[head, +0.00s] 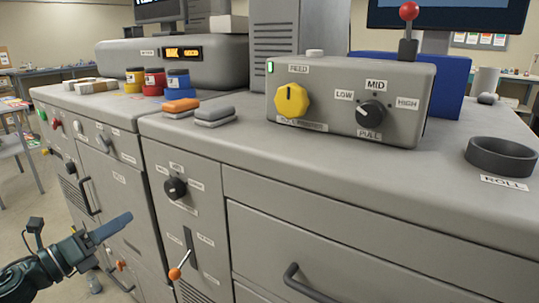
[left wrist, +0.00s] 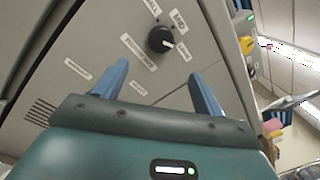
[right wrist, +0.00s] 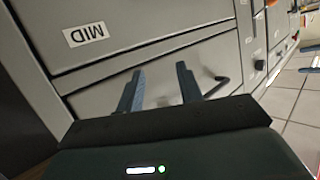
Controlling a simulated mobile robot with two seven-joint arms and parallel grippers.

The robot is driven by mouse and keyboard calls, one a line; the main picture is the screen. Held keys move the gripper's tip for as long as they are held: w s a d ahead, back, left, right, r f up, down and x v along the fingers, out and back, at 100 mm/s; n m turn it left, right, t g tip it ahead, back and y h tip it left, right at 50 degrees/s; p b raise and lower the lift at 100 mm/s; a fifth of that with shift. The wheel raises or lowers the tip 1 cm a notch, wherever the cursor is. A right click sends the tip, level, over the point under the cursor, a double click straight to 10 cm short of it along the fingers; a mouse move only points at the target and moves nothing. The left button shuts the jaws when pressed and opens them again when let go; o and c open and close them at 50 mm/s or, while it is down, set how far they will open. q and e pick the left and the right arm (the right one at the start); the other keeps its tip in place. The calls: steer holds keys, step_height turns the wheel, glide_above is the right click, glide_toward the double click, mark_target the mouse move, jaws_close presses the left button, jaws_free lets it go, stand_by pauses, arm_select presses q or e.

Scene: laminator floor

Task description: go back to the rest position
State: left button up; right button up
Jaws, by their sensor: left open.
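My left gripper (head: 108,229) is low at the left of the head view, in front of the grey cabinet fronts and below the counter top. In the left wrist view its two blue fingers (left wrist: 160,88) are apart with nothing between them. A black knob (left wrist: 160,40) on a panel shows beyond them. My right gripper does not show in the head view. In the right wrist view its two fingers (right wrist: 160,88) are apart and empty, facing a grey drawer front (right wrist: 75,80) with a black handle (right wrist: 222,82).
The counter (head: 350,165) carries a control box (head: 350,95) with a yellow knob (head: 291,101), a red-topped lever (head: 408,30) and a dark ring (head: 501,157). An orange-handled lever (head: 178,268) and a drawer handle (head: 300,283) stick out from the cabinet front. Floor shows at the left.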

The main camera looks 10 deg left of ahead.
arm_select(q)
steer(key=s+d+f+n+y, duration=0.3)
steer(key=s+d+f+n, duration=0.4)
steer(key=d+f+n, duration=0.75)
steer(key=s+d+r+n+g+y+p, duration=0.1)
steer(key=s+d+r+n+g+p, duration=0.2)
steer(key=d+n+p, duration=0.9)
steer(key=s+n+g+p, duration=0.3)
steer(key=s+p, duration=0.1)
steer(key=s, duration=0.1)
steer(key=shift+s+n+g+y+p, duration=0.3)
steer(key=shift+s+n+p, duration=0.05)
steer(key=shift+s+p, duration=0.05)
arm_select(e)
steer(key=r+g, duration=0.1)
steer(key=r, duration=0.1)
steer(key=r+g, duration=0.2)
steer(key=shift+w+a+r+n+h, duration=0.1)
steer(key=shift+w+a+n+h, duration=0.1)
steer(key=shift+n+h, duration=0.2)
